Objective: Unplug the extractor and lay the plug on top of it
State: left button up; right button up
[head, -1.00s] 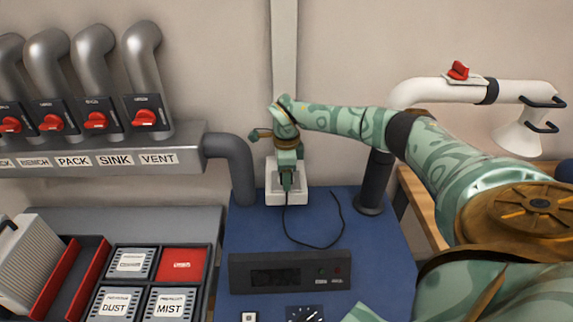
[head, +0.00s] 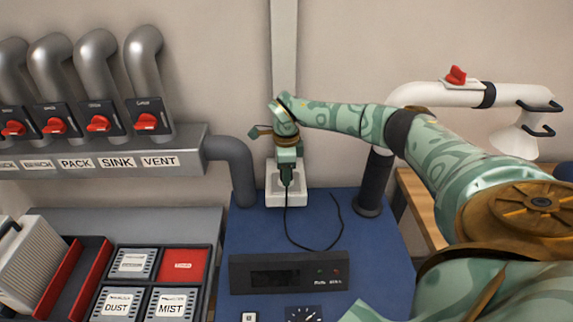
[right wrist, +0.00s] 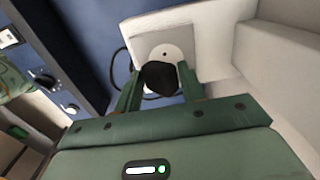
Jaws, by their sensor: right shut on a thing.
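My right gripper (head: 287,184) points down at the white wall socket (head: 287,198) behind the blue extractor (head: 375,255). In the right wrist view its two green fingers (right wrist: 159,90) are shut on the black plug (right wrist: 160,77). The plug is in front of the socket's round white face (right wrist: 172,54), where a small dark hole shows. I cannot tell whether the plug still touches the socket. A thin black cord (head: 290,235) runs down from the plug and loops over the extractor's blue top. My left gripper is not in view.
The extractor carries a dark display panel (head: 289,272). A grey pipe (head: 240,165) stands left of the socket, a dark pipe (head: 374,183) to the right. A tray of labelled filters (head: 150,280) lies at left. The blue top has bare room around the cord.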

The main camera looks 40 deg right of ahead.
jog(key=shift+r+p, duration=1.7)
jog(key=shift+r, duration=0.45)
jog(key=shift+w, duration=0.1)
